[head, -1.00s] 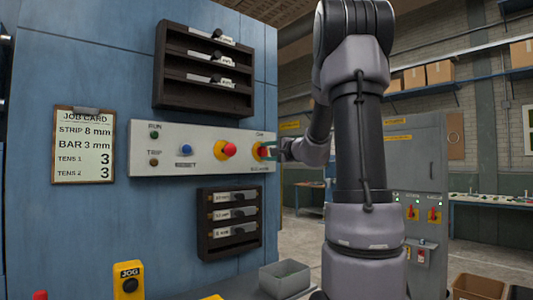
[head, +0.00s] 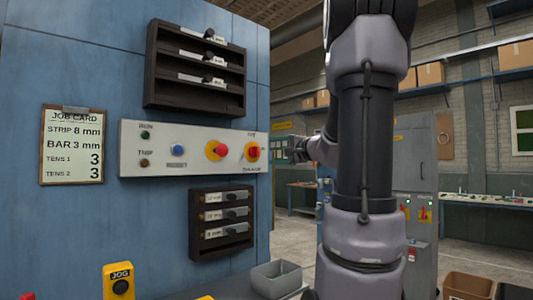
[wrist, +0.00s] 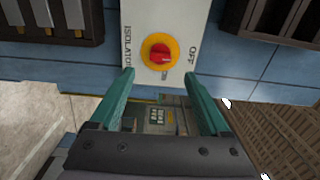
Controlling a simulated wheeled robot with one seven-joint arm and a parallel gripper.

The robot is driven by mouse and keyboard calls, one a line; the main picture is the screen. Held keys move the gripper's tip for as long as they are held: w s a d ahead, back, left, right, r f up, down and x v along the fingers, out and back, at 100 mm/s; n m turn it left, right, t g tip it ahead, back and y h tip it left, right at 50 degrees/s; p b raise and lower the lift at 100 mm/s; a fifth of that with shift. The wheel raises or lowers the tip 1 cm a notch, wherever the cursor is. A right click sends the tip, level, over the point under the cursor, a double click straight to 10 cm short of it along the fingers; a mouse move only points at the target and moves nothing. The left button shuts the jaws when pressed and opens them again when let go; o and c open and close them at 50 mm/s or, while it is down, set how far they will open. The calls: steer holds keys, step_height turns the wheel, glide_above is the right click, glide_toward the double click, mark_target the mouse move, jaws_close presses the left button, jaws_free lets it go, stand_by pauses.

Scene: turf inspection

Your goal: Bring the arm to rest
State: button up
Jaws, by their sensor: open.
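My arm (head: 365,150) stands upright in the right half of the head view, bent at the top. My gripper (wrist: 160,80) is open and empty, its two teal fingers apart in the wrist view. In the head view its dark end shows just right of the control panel (head: 140,160), clear of it. The isolator switch (wrist: 160,54), a red knob on a yellow disc, lies ahead of the fingertips and between them in the picture, not gripped. It also shows at the panel's right end in the head view (head: 252,151).
Dark slotted racks hang above (head: 160,95) and below (head: 196,240) the panel. A job card (head: 72,145) is at left. A yellow JOG box (head: 118,270) and a grey bin (head: 276,279) stand low in front. A grey cabinet (head: 415,160) is behind my arm.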

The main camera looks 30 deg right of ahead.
steer(key=shift+v, duration=0.8)
steer(key=s+a+f+n+g+y, duration=0.2)
steer(key=s+a+f+n+g, duration=0.15)
steer(key=a, duration=0.45)
steer(key=s+a+f+n+g+y, duration=0.1)
steer(key=s+a+f+n+g, duration=0.15)
steer(key=s+a, duration=0.4)
steer(key=s+a+f+n+g+h, duration=0.1)
steer(key=s+f+n+g+h, duration=0.1)
steer(key=s+f, duration=0.2)
steer(key=s+a+f+n+g+h, duration=0.2)
steer(key=s+f+h, duration=0.1)
steer(key=s, duration=0.4)
steer(key=shift+s+a+f+n+h, duration=0.25)
steer(key=shift+s+f+n+h, duration=0.05)
steer(key=shift+s+f, duration=0.1)
